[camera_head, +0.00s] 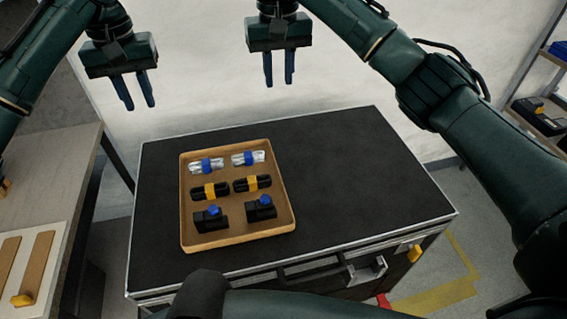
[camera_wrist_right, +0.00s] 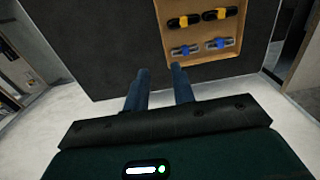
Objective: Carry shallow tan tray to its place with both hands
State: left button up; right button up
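The shallow tan tray (camera_head: 240,237) lies flat on a black-topped case (camera_head: 345,180), left of its middle. It holds silver bundles with blue bands (camera_head: 248,158), black bundles with yellow bands (camera_head: 210,191) and black blocks with blue knobs (camera_head: 261,208). Part of the tray also shows at the top of the right wrist view (camera_wrist_right: 201,33). My left gripper (camera_head: 135,106) is open and empty, up and left of the tray. My right gripper (camera_head: 279,83) is open and empty, beyond the tray's far edge; its fingers also show in the right wrist view (camera_wrist_right: 158,72). Neither touches the tray.
A workbench (camera_head: 60,165) with a white board and tan strips stands at the left. A shelf (camera_head: 545,120) with bins is at the far right. The case top right of the tray is clear.

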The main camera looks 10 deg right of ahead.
notch_tip(320, 180, up, 12)
dwell(0.5)
jog(key=shift+s, duration=0.1)
dwell(0.4)
